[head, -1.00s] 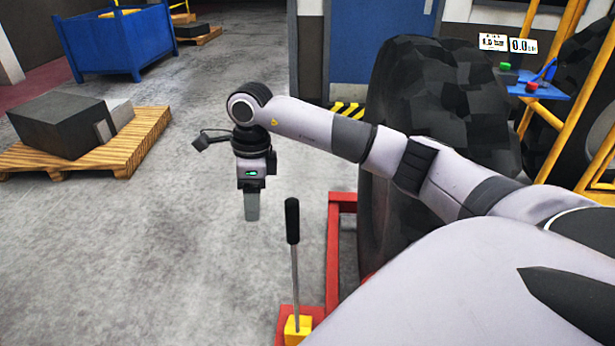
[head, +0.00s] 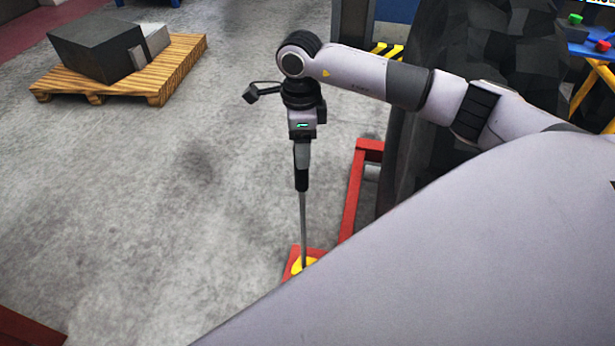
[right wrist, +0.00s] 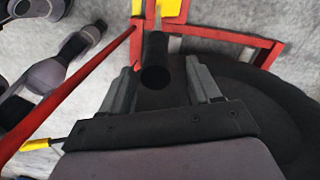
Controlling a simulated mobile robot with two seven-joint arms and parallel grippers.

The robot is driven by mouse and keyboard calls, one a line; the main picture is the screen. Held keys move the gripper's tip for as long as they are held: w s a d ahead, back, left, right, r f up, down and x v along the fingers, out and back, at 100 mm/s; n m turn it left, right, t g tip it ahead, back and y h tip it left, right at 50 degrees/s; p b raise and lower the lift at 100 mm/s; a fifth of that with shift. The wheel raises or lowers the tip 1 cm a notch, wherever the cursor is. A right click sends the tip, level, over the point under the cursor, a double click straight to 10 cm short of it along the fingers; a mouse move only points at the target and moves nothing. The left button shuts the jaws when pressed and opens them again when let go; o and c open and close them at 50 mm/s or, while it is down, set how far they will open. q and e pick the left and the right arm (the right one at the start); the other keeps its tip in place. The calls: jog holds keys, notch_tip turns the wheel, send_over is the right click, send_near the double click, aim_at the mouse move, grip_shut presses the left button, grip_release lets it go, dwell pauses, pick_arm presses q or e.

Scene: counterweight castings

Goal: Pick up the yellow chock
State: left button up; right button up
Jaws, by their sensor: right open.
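The yellow chock (head: 303,264) sits low in the head view at the red frame, partly hidden by my own pale body. A thin metal rod rises from it to a black handle grip (head: 302,181). My right gripper (head: 302,160) points down at the top of this grip, and a finger overlaps it in the head view. In the right wrist view the black grip (right wrist: 154,60) shows between the two spread fingers (right wrist: 160,80), with gaps on both sides. Yellow parts (right wrist: 170,8) show beyond it at the top edge. My left gripper is not in view.
A red frame (head: 352,190) stands beside the rod, with a big black tyre (head: 400,175) to its right. A wooden pallet (head: 185,65) bears a dark block (head: 100,50) at the upper left. The grey floor left of the gripper is clear.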

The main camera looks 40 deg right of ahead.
aim_at(301, 176)
jog(key=f, duration=0.3)
jog(key=f+p, duration=0.1)
jog(key=shift+s+f, duration=0.25)
jog(key=shift+s, duration=0.05)
jog(key=shift+f, duration=0.4)
jog(key=shift+c, duration=0.3)
jog(key=c, duration=1)
jog(key=shift+w+r, duration=0.15)
